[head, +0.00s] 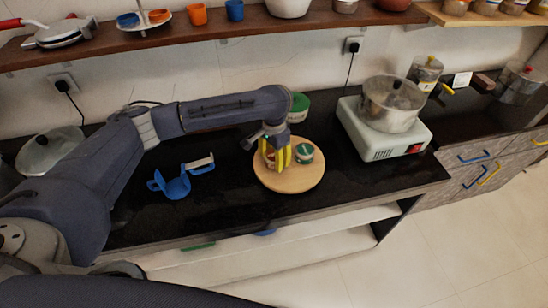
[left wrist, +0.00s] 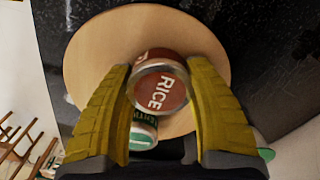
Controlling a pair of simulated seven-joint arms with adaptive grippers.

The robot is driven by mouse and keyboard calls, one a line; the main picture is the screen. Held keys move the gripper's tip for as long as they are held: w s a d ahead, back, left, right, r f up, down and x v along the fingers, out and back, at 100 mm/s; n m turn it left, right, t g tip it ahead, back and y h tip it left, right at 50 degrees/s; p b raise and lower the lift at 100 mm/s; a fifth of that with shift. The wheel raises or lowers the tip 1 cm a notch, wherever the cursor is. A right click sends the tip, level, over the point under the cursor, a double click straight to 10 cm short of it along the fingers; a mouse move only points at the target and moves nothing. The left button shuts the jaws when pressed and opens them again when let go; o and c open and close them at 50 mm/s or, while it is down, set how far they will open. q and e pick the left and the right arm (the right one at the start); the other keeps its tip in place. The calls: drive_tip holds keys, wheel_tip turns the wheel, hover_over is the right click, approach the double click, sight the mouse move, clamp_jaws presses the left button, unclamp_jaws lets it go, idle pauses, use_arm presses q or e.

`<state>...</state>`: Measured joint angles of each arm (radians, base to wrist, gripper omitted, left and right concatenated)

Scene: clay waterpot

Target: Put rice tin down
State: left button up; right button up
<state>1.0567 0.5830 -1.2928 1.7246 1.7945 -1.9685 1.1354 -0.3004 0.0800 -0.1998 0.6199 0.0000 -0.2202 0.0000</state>
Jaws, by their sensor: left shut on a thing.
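The rice tin (left wrist: 163,90) is red-brown with white "RICE" lettering and sits between the yellow fingers of my left gripper (head: 277,167), which is shut on it. In the head view the fingers mostly hide the tin. It is over the round wooden board (head: 288,184); whether it touches the board or hangs just above cannot be told. A green-and-white tin (head: 303,153) stands on the board close to the right of the fingers. It also shows in the left wrist view (left wrist: 143,133), partly hidden beside the rice tin. My right gripper is not in view.
A white stove (head: 372,138) with a metal pot (head: 392,105) stands right of the board. A blue holder (head: 175,184) lies to the left. Another green container (head: 299,106) stands behind my arm. The black counter's front edge is near the board.

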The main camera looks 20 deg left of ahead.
sight(274, 155)
use_arm(q)
drive_tip(key=shift+f, duration=0.15)
drive_tip(key=o, duration=1.3)
drive_tip(key=shift+o, duration=0.2)
wheel_tip(274, 155, up, 12)
drive_tip(key=shift+r, duration=0.2)
